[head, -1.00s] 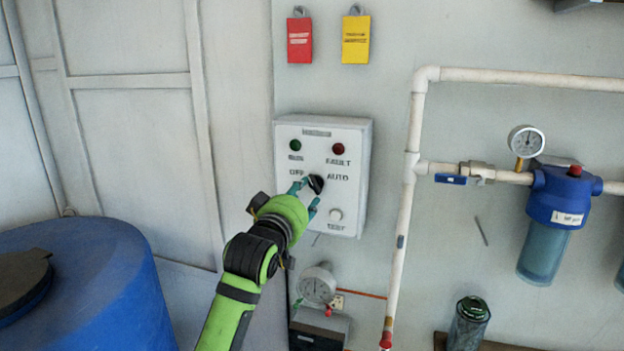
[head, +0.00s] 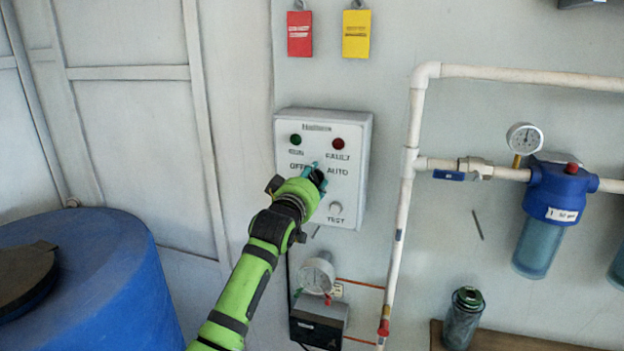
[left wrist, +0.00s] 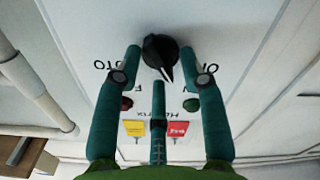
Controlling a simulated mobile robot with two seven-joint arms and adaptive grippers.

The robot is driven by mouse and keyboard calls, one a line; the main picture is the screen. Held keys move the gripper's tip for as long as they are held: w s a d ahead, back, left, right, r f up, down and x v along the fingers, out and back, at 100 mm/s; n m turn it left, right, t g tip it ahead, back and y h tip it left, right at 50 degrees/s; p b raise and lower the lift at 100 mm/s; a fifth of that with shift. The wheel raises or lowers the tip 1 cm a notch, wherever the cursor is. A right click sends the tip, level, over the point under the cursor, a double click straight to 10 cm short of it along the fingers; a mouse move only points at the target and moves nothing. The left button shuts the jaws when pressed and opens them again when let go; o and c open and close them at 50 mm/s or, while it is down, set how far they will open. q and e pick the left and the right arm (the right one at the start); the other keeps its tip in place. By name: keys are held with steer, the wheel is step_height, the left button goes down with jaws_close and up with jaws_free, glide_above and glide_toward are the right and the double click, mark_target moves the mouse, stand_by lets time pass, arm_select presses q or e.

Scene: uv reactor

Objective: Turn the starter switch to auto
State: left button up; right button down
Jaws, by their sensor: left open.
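The starter box (head: 350,130) is a white panel on the wall with OFF and AUTO labels. Its black rotary switch (head: 318,175) is partly hidden by my left gripper (head: 316,180) in the head view. In the left wrist view, which shows the panel upside down, the switch (left wrist: 160,52) sits between the spread teal fingers of my left gripper (left wrist: 160,62). The fingers are open, with gaps to the knob. The pointer faces down and slightly right there, towards the OFF side, with AUTO lettering at the left. My right gripper is not in view.
Green (head: 296,139) and red (head: 338,143) lamps sit above the switch, and a white test button (head: 336,208) below. White pipe (head: 408,190) runs close at the right. A blue tank (head: 95,270) stands at lower left.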

arm_select(q)
jaws_close()
steer(key=shift+m, duration=0.4)
steer(key=m, duration=0.5)
steer(key=shift+d+m, duration=0.15)
steer(key=shift+m, duration=0.15)
steer(key=m+p, duration=0.1)
steer(key=m, duration=0.4)
steer(key=shift+s+d+f, duration=0.1)
steer(key=shift+m, duration=0.4)
jaws_free()
steer(key=shift+f, duration=0.1)
